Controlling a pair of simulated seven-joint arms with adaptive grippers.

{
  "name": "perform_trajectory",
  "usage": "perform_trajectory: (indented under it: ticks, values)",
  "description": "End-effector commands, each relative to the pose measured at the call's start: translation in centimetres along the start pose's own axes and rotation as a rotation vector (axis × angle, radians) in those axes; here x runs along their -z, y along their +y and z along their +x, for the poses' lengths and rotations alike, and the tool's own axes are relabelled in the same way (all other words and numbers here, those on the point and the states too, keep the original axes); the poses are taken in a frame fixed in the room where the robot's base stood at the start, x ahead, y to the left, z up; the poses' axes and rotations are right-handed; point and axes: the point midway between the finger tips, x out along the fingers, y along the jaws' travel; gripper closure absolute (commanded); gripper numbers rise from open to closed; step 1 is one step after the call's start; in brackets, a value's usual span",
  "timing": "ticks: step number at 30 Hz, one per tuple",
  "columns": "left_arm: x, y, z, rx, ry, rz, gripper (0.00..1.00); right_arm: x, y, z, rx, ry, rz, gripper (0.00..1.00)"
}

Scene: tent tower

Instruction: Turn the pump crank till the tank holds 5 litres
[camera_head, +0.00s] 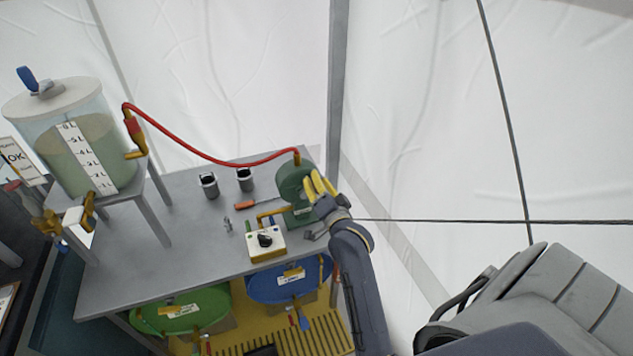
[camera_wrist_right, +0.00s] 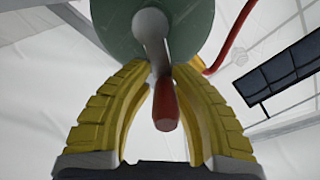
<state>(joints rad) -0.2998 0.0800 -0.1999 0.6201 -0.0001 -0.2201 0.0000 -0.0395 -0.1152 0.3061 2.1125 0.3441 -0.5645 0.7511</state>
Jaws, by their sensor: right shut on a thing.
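The green pump (camera_head: 290,188) stands at the right end of the grey table. My right gripper (camera_head: 318,187) is at its right side, with yellow fingers. In the right wrist view, the fingers (camera_wrist_right: 163,75) are shut around the red crank handle (camera_wrist_right: 166,108); a grey crank arm (camera_wrist_right: 150,25) joins it to the green pump body. The handle is hidden in the head view. The clear tank (camera_head: 78,165) at the left holds murky greenish liquid up to the upper part of its white scale (camera_head: 88,158); I cannot read the exact level. My left gripper is not in view.
A red hose (camera_head: 205,157) arcs from the tank to the pump. The grey table (camera_head: 150,275) carries two dark cups (camera_head: 209,185), a screwdriver (camera_head: 245,206) and a white box with a black knob (camera_head: 266,243). Green (camera_head: 185,310) and blue (camera_head: 290,285) drums stand below. A chair (camera_head: 550,290) is at right.

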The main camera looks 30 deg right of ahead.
Motion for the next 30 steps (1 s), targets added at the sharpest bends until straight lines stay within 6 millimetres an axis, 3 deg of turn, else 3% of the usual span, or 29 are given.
perform_trajectory:
  ticks: [2,3,8,20,30]
  values:
    - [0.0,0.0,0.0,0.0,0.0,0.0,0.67,-0.1,-0.2,0.0,0.005,-0.001,0.004,1.0]
    - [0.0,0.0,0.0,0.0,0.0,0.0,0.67,-0.1,-0.2,0.0,0.005,-0.001,0.004,0.77]
    - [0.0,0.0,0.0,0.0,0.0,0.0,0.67,0.0,-0.2,0.0,0.003,0.0,0.002,0.58]
    - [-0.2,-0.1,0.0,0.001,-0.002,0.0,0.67,0.0,-0.1,-0.8,0.001,0.0,0.0,0.57]
    - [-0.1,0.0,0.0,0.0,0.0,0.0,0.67,-0.1,0.0,-6.3,0.0,-0.002,0.001,0.57]
